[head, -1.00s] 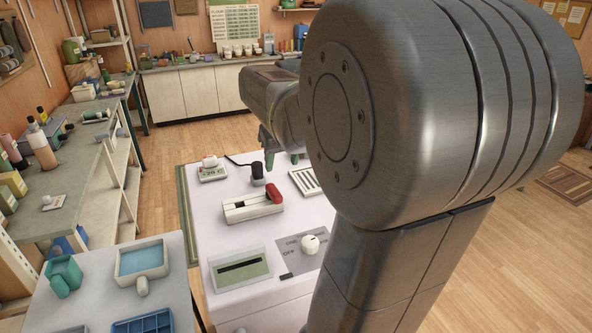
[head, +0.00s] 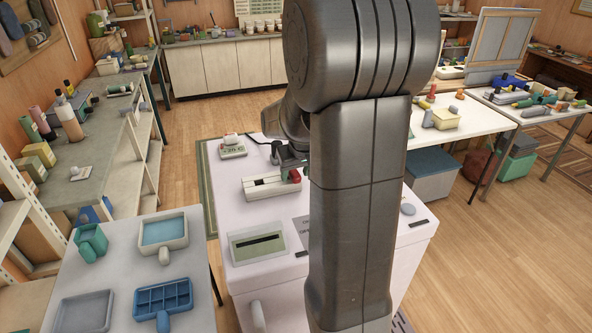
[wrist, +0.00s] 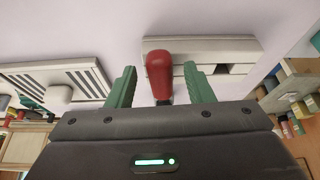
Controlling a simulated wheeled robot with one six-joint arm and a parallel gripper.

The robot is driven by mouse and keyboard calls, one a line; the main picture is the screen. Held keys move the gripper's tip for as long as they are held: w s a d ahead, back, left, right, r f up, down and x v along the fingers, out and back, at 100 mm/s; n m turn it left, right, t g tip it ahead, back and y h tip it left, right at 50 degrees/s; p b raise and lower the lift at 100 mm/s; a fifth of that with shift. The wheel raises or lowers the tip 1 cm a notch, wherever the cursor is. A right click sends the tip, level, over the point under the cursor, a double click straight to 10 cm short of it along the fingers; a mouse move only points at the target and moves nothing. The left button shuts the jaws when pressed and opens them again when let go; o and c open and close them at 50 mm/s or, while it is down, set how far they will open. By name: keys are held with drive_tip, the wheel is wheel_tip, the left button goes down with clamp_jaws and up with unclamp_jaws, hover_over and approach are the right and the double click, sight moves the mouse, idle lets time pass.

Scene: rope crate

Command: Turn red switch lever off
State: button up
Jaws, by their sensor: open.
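The red switch lever (head: 295,175) sits at the right end of a low white switch housing (head: 262,189) on the white worktop. In the wrist view the red lever (wrist: 159,76) points toward me from the housing (wrist: 231,51). My gripper (wrist: 158,80) is open, with one green finger on each side of the lever. Gaps show between the lever and both fingers, so I see no contact. In the head view my gripper (head: 290,160) is at the lever, partly hidden behind my arm. The lever's near end is hidden by the gripper body in the wrist view.
A small device with a display (head: 232,147) and a dark-topped knob stand behind the housing. A slotted panel (head: 258,244) lies in front. A striped vent panel (wrist: 62,80) shows in the wrist view. A grey table (head: 105,262) with trays stands at left.

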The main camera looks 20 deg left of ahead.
drive_tip(key=c, duration=1)
drive_tip(key=m+b, duration=0.1)
drive_tip(key=a+m+h+b, duration=0.1)
drive_tip(key=m+b, duration=0.1)
drive_tip(key=shift+s+f+t, duration=0.2)
drive_tip(key=shift+s+t, duration=0.1)
drive_tip(key=shift+s, duration=0.05)
drive_tip(key=shift+s+a+r+m+h+b, duration=0.1)
drive_tip(key=shift+a+m+h+b, duration=0.1)
drive_tip(key=shift+m+b, duration=0.3)
drive_tip(key=shift+a+r+m+h+b, duration=0.1)
drive_tip(key=shift+a+m+b, duration=0.05)
drive_tip(key=shift+m+b, duration=0.3)
drive_tip(key=o, duration=1)
